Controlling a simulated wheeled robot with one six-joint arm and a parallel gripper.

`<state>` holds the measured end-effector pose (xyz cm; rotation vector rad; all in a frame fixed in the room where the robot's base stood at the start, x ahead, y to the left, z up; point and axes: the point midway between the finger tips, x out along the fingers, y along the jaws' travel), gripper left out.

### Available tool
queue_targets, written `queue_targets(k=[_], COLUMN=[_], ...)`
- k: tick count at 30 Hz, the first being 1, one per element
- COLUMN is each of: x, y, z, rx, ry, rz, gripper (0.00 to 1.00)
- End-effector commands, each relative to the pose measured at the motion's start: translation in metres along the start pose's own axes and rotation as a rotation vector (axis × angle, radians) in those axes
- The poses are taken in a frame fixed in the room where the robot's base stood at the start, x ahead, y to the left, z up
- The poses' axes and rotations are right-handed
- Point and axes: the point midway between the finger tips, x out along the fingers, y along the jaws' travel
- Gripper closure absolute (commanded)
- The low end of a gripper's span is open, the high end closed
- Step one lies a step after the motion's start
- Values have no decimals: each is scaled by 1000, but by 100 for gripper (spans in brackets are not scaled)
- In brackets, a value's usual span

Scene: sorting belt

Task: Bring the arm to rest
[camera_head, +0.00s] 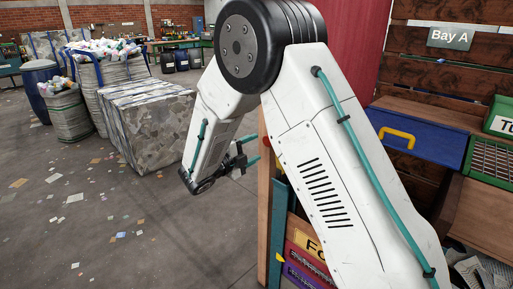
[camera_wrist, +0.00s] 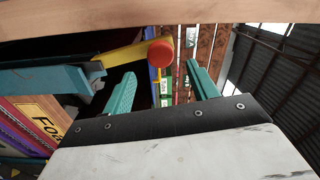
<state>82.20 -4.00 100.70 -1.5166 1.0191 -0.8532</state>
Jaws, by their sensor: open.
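My arm is raised and bent across the middle of the head view, its white links with a teal cable close to the camera. My gripper (camera_head: 248,163) hangs at the end of the arm, to the left of a wooden post. In the wrist view my gripper (camera_wrist: 160,88) shows two teal fingers spread apart with nothing held between them. A red round knob or button (camera_wrist: 160,52) on a yellow bracket appears beyond the fingers; I cannot tell its distance.
A blue drawer (camera_head: 418,135) with a yellow handle and a Bay A sign (camera_head: 450,39) are at right. A sign starting "Fo" (camera_head: 309,246) is below the arm. A paper bale (camera_head: 148,125) and filled sacks (camera_head: 66,115) stand left. The littered floor (camera_head: 100,220) is open.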

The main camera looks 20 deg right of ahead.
Motion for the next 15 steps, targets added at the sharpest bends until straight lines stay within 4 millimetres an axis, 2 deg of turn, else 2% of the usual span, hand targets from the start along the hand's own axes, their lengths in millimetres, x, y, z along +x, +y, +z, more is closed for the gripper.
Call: queue_targets(k=[11,15], x=[0,0], y=[0,1], z=[0,0], rx=[2,94], ry=[0,-2], rz=[0,5], gripper=[41,41])
